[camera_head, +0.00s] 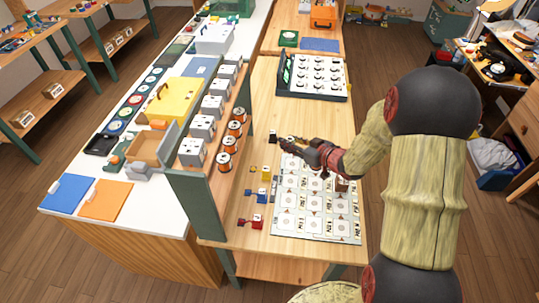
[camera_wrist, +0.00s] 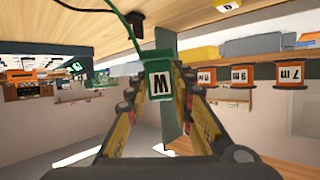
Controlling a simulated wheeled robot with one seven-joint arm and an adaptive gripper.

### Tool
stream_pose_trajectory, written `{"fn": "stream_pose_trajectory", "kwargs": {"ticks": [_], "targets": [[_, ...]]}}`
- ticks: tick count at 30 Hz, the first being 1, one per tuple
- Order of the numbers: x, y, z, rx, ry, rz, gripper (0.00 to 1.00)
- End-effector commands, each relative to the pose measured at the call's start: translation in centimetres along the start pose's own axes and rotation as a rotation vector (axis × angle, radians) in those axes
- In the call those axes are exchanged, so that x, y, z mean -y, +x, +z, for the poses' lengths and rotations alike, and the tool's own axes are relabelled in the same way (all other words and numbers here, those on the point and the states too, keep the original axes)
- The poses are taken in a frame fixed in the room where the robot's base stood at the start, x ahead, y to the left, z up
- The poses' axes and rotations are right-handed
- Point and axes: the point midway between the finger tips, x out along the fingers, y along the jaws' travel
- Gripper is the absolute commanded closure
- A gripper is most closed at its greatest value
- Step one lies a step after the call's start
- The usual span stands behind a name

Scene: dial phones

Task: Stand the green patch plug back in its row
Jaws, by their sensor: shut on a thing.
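The green patch plug (camera_wrist: 158,84) shows in the wrist view, with a white label bearing one letter that reads as M or W. A thin green cord runs from it. My gripper (camera_wrist: 160,95) is shut on the plug, one finger on each side. In the head view my gripper (camera_head: 287,145) is over the wooden bench, near the far edge of the card sheet. The plug cannot be made out there. A row of plugs stands left of the sheet: black (camera_head: 272,138), yellow (camera_head: 266,173), blue (camera_head: 257,195) and red (camera_head: 256,223).
The white sheet (camera_head: 287,226) with rows of small cards covers much of the bench. A shelf with orange spools (camera_head: 224,162) and grey boxes (camera_head: 203,127) stands along the left. A panel with round dials (camera_head: 318,72) lies behind. Bare wood (camera_head: 290,112) lies between.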

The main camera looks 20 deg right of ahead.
Motion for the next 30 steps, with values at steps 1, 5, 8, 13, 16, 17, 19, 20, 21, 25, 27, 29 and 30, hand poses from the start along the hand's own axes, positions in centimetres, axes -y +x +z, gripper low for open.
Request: {"fn": "stream_pose_trajectory", "kwargs": {"ticks": [1, 5, 8, 13, 16, 17, 19, 20, 21, 25, 27, 29, 30], "targets": [[0.4, 1.5, 0.3, -0.001, -0.004, -0.005, 1.0], [1.1, 4.6, 0.5, -0.001, -0.004, -0.004, 1.0], [1.4, 6.7, 1.8, 0.001, 0.0, -0.002, 1.0], [1.7, 9.2, 3.0, 0.0, -0.001, 0.0, 1.0], [1.8, 9.8, 3.3, -0.001, 0.0, 0.001, 1.0], [1.8, 9.9, 3.3, -0.001, 0.0, 0.001, 1.0], [1.8, 10.2, 3.4, -0.001, 0.0, 0.001, 1.0], [1.9, 10.4, 3.5, -0.001, 0.0, 0.001, 1.0], [1.9, 10.7, 3.8, 0.0, 0.0, 0.0, 1.0], [1.9, 11.8, 5.5, 0.001, 0.0, 0.001, 1.0], [1.9, 12.1, 6.4, 0.0, 0.0, 0.002, 1.0], [1.9, 12.3, 6.8, 0.0, 0.0, 0.002, 1.0], [1.9, 12.3, 6.9, -0.001, 0.0, 0.002, 1.0]]}}
